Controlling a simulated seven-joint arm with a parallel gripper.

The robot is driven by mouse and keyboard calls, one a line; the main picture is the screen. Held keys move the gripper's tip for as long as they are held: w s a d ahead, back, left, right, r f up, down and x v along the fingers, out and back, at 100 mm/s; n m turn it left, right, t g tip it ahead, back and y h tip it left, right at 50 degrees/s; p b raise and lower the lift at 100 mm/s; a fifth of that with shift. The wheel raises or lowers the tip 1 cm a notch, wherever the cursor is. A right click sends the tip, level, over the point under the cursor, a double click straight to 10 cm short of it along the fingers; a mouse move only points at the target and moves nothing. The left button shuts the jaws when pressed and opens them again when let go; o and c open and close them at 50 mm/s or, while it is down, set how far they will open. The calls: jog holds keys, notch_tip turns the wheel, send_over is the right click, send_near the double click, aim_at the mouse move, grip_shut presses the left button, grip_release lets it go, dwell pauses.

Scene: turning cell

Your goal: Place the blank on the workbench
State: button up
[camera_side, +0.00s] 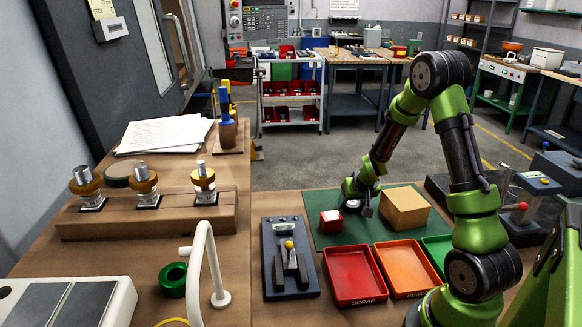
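My green arm reaches down over the green mat (323,240) on the workbench (262,204). My gripper (360,207) is low over the mat, between a small red block (330,221) with a pale mark and a tan box (404,208). A small pale shape shows at the fingers; I cannot tell whether it is the blank or part of my gripper. The finger gap is too small to read. No blank can be made out for certain elsewhere on the bench.
Red (354,302), orange (406,291) and green (437,241) trays stand in front of the mat; the red one is marked SCRAP. A dark fixture (290,285) lies to their left. A wooden rack (148,215) of tool holders and a white curved pipe (207,250) stand further left.

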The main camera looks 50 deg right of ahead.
jog(key=o, duration=0.4)
jog(key=shift+r, duration=0.2)
jog(key=v, duration=1.2)
jog(key=a+r+y, duration=0.1)
jog(key=a+r, duration=0.2)
jog(key=a, duration=0.2)
jog(key=a+r+n+t+y, duration=0.1)
jog(key=a+r, duration=0.1)
jog(key=a, duration=0.3)
jog(key=a+r+t+y, duration=0.1)
jog(key=a+r, duration=0.2)
jog(key=a, duration=0.2)
jog(key=shift+s+a+r+n, duration=0.2)
jog(key=shift+s+r+n, duration=0.1)
jog(key=shift+r+n, duration=0.1)
jog(key=shift+o, duration=0.5)
jog(key=s+a+r+n+y, duration=0.1)
jog(key=s+a+r, duration=0.1)
jog(key=a, duration=0.3)
jog(key=s+a+r+n+y, duration=0.1)
jog(key=s+a+r+y, duration=0.1)
jog(key=s+a, duration=0.2)
jog(key=shift+s+a+t, duration=0.25)
jog(key=shift+a+t, duration=0.05)
jog(key=shift+a, duration=0.6)
jog(key=shift+s+a, duration=0.25)
jog(key=shift+s, duration=0.05)
